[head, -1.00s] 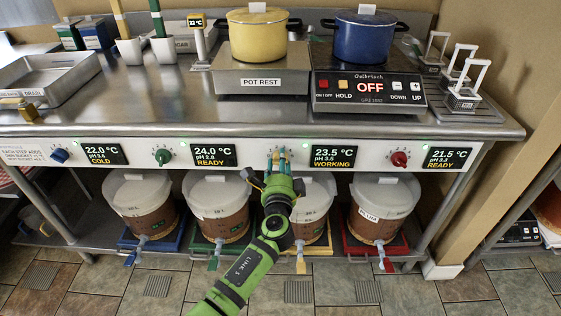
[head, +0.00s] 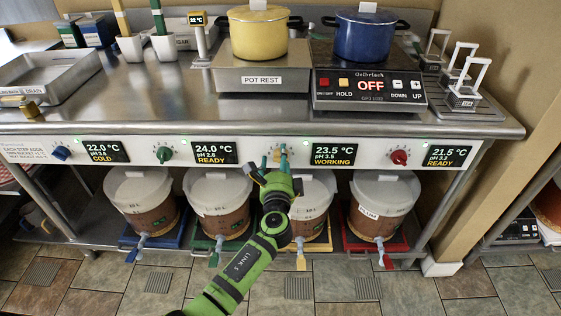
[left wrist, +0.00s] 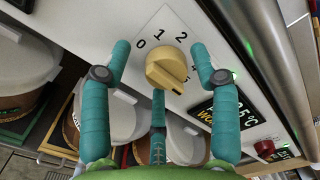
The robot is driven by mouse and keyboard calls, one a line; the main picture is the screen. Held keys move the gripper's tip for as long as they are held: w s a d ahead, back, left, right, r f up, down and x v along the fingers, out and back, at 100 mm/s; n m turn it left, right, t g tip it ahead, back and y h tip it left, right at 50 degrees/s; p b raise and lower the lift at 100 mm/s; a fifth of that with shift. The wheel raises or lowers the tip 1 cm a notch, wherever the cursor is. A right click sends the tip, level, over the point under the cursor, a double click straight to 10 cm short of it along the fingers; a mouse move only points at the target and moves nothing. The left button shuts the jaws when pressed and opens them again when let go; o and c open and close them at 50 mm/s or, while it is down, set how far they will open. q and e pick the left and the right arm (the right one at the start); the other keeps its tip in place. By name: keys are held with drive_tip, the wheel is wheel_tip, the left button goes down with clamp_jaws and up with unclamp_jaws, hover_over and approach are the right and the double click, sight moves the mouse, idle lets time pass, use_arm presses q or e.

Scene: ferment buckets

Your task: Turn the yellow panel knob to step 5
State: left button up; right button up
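The yellow panel knob (left wrist: 168,68) shows in the left wrist view on the white panel. The marks 0, 1 and 2 show around it; a finger hides part of the dial's right side. A small dark mark shows at the knob's lower right end. My left gripper (left wrist: 160,68) is open, with teal fingers on both sides of the knob and a third finger below it. Gaps show between the side fingers and the knob; whether the third finger touches is unclear. In the head view my left gripper (head: 275,160) is at the panel, largely covering the knob. My right gripper is not in view.
The panel has a blue knob (head: 61,153), a green knob (head: 164,154) and a red knob (head: 399,157). The display (head: 335,154) beside my gripper reads 23.5 °C, WORKING. Lidded buckets (head: 217,192) stand below the panel. The steel counter (head: 150,100) overhangs it.

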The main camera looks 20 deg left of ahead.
use_arm(q)
drive_tip(key=shift+d, duration=0.15)
drive_tip(key=v, duration=1.2)
